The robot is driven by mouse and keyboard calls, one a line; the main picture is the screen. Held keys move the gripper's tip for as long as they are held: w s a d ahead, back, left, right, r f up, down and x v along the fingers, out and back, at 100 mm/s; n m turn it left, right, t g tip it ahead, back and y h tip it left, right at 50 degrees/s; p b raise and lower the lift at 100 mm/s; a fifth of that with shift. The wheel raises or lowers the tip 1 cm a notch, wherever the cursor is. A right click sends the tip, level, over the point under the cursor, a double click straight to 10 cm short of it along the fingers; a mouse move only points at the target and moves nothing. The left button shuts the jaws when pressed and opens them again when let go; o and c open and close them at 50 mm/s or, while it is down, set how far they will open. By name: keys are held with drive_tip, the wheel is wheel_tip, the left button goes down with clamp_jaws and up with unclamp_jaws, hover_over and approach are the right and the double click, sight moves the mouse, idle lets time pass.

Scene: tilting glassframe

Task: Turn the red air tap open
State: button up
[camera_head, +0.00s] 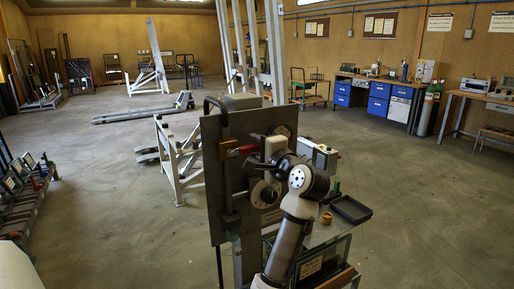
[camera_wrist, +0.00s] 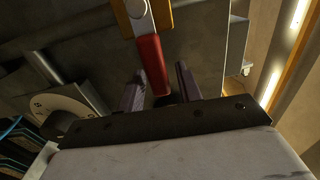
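The red air tap (camera_head: 243,150) is on the upright grey panel (camera_head: 213,170) in the head view. In the wrist view its red lever (camera_wrist: 152,64) hangs from a pale pivot with orange-yellow parts beside it. My gripper (camera_wrist: 161,69) is open, with its two dark fingers apart and the lower end of the lever appearing between them. The left finger looks close to the lever, and a gap shows at the right one. I cannot tell whether either touches. In the head view my gripper (camera_head: 259,156) is at the panel, just right of the tap, its fingers mostly hidden.
A dark pipe (camera_head: 223,120) runs down the panel left of the tap. A round dial plate (camera_wrist: 70,105) shows at left in the wrist view. A black tray (camera_head: 351,209) and a grey box (camera_head: 319,153) stand right of my arm. Open concrete floor lies around.

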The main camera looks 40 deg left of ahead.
clamp_jaws()
wheel_tip(320, 180, up, 2)
drive_tip(key=n, duration=0.3)
drive_tip(key=r+n, duration=0.1)
drive_tip(key=s+r+n, duration=0.1)
drive_tip(key=n, duration=0.1)
drive_tip(key=shift+a+n, duration=0.2)
drive_tip(key=shift+n, duration=0.1)
drive_tip(key=shift+s+a+r+n, duration=0.1)
drive_tip(key=shift+s+r+n, duration=0.2)
drive_tip(key=shift+n, duration=0.3)
drive_tip(key=shift+s+a+r+n, duration=0.15)
drive_tip(key=shift+r+n, duration=0.1)
drive_tip(key=shift+n, duration=0.35)
drive_tip(key=shift+s+a+r+n, duration=0.1)
drive_tip(key=shift+s+r+n, duration=0.2)
drive_tip(key=shift+n, duration=0.4)
drive_tip(key=shift+s+a+r+n, duration=0.1)
drive_tip(key=shift+s+r+n, duration=0.2)
drive_tip(key=shift+n, duration=0.4)
drive_tip(key=shift+s, duration=0.15)
